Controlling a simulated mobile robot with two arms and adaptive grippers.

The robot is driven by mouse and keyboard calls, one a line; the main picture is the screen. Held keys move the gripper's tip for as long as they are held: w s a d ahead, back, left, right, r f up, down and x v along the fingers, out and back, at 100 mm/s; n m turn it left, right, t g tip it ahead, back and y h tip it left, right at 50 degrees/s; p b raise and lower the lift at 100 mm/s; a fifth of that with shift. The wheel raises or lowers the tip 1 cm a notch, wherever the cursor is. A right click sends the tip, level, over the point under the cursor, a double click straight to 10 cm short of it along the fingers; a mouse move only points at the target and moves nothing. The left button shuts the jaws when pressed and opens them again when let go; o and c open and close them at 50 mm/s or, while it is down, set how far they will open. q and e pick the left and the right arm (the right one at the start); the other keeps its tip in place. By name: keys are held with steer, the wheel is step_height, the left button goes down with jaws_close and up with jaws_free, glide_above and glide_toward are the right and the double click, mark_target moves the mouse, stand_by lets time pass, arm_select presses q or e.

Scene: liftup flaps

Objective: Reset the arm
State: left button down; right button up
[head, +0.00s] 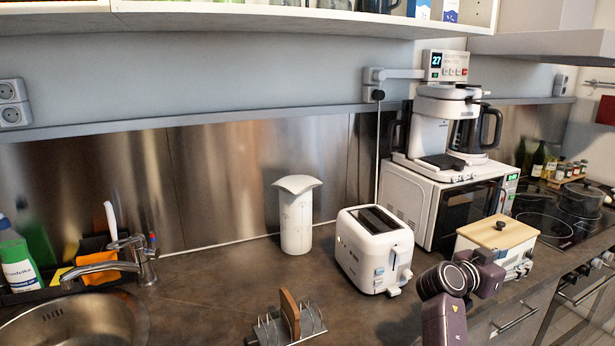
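My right arm's dark purple links come in at the bottom right, in front of the counter. My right gripper (520,269) is at the end of this arm, beside the front of a white box with a wooden lid. Its fingers are small and partly hidden, so I cannot tell whether they are open or shut. My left arm and gripper are not in view. The upper cabinet (250,20) runs along the top edge, and only its lower part shows. Cartons and dark items stand on its shelf at the right.
The white box (465,243), toaster (374,250), microwave (418,205) with coffee maker (432,135), and white canister (296,222) stand on the counter. A toast rack (290,318) is at the front. The sink (75,325) is left, the hob (545,222) right. Counter between sink and canister is clear.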

steer(key=s+a+f+n+g+y, duration=0.1)
steer(key=s+a+f+n+y, duration=0.2)
steer(key=s+f, duration=0.6)
steer(key=s+a+f+n+y, duration=0.25)
steer(key=s+f, duration=0.45)
steer(key=f, duration=0.5)
steer(key=s+a+f+n+g+y, duration=0.2)
steer(key=s+a+f+n+y, duration=0.25)
steer(key=s+a, duration=0.75)
steer(key=s+a+f+n+g+y, duration=0.1)
steer(key=s+a+f+n+y, duration=0.35)
steer(key=s+a, duration=0.7)
steer(key=s+d+f+g, duration=0.1)
steer(key=s+f, duration=0.1)
steer(key=f, duration=1.1)
steer(key=s+d+f, duration=0.1)
steer(key=s+f, duration=0.1)
steer(key=f, duration=1.1)
steer(key=s+d+f+g, duration=0.1)
steer(key=s+d+f, duration=0.2)
steer(key=s+f, duration=1.2)
steer(key=shift+s, duration=0.8)
steer(key=shift+n, duration=0.25)
